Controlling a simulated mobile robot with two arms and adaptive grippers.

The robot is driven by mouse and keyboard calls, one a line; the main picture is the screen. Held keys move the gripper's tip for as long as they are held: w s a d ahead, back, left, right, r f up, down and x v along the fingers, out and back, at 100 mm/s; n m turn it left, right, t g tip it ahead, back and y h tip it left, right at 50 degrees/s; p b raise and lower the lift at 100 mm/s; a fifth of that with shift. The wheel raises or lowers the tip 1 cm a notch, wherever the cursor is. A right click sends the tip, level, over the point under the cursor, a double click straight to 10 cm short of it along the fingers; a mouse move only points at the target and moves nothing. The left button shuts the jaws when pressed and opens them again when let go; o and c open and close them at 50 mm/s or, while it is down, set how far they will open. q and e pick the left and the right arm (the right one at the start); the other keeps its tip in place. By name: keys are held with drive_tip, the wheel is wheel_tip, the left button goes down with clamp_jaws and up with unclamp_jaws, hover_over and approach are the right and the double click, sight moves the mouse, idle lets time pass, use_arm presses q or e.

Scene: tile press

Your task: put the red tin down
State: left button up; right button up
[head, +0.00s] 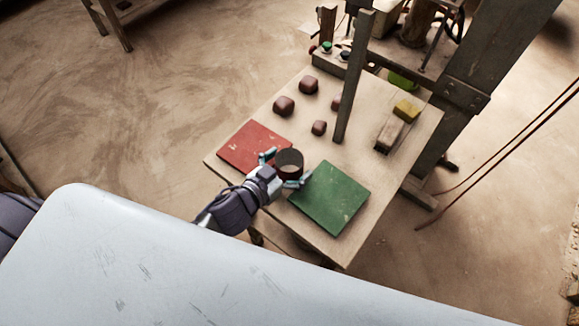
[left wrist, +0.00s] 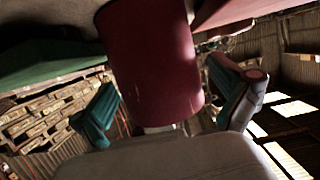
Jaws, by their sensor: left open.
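The red tin (head: 289,160), dark at its top in the head view, appears upright on the table between the red mat (head: 252,146) and the green mat (head: 330,198). My left gripper (head: 286,169) is open, its teal fingers to either side of the tin. In the left wrist view the tin (left wrist: 150,62) fills the middle, and the open left gripper (left wrist: 168,105) shows gaps between its fingers and the tin. The tin's base is hard to see. My right gripper is not in view.
The wooden table (head: 300,228) holds several brown lumps, one of them here (head: 283,106), beyond the mats. An upright post (head: 353,80) rises near them. A yellow-topped block (head: 406,110) lies at the right. Press machinery stands at the back.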

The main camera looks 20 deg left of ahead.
use_arm(q)
drive_tip(key=c, duration=1.4)
drive_tip(key=shift+o, duration=0.2)
drive_tip(key=shift+r, duration=0.1)
